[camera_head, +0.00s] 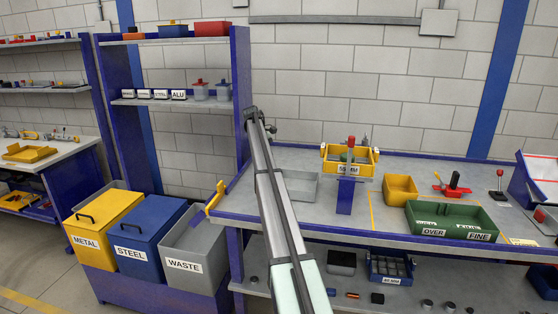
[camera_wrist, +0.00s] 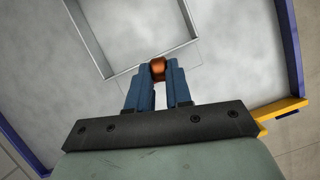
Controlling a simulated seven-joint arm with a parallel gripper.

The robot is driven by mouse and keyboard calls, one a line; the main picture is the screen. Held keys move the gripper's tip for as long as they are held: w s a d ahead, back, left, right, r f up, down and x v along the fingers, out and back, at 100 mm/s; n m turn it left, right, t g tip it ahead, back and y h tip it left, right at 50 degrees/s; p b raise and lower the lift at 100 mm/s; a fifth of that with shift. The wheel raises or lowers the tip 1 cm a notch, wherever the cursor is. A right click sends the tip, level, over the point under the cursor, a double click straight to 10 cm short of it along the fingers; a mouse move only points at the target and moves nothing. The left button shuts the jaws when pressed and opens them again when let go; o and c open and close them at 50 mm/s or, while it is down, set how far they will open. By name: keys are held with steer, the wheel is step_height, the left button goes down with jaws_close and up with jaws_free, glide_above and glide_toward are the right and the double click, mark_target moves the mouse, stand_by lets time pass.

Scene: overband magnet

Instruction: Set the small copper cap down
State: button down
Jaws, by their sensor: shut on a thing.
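The small copper cap (camera_wrist: 158,68) shows in the wrist view as a small orange-brown piece at the fingertips. My gripper (camera_wrist: 158,77) is shut on it, with a blue finger on each side. Behind the cap in the wrist view is a grey bench top with a shallow grey tray (camera_wrist: 101,62). The cap appears near the tray's near rim in the picture; its height above the surface cannot be told. In the head view the same tray (camera_head: 303,186) lies on the bench, partly behind my arm. The cap and fingertips cannot be made out there.
The blue-edged bench (camera_head: 330,214) carries a yellow sieve box (camera_head: 338,167), a yellow bin (camera_head: 400,189) and a green divided box (camera_head: 455,222) to the right. A yellow bracket (camera_wrist: 282,107) sticks up at the bench's edge. Labelled metal, steel and waste bins (camera_head: 190,250) stand left.

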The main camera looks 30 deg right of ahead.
steer(key=s+d+r+n, duration=0.2)
steer(key=s+d+r, duration=1)
steer(key=d, duration=0.1)
steer(key=m, duration=0.2)
glide_above(405, 194)
steer(key=w+d, duration=0.3)
steer(key=d, duration=0.2)
step_height(405, 194, down, 14)
steer(key=shift+s+a+f, duration=0.1)
steer(key=shift+s+f, duration=0.05)
steer(key=shift+f, duration=4.7)
steer(key=shift+f, duration=0.2)
steer(key=c, duration=1)
jaws_free()
steer(key=shift+c, duration=0.2)
steer(key=shift+r, duration=0.1)
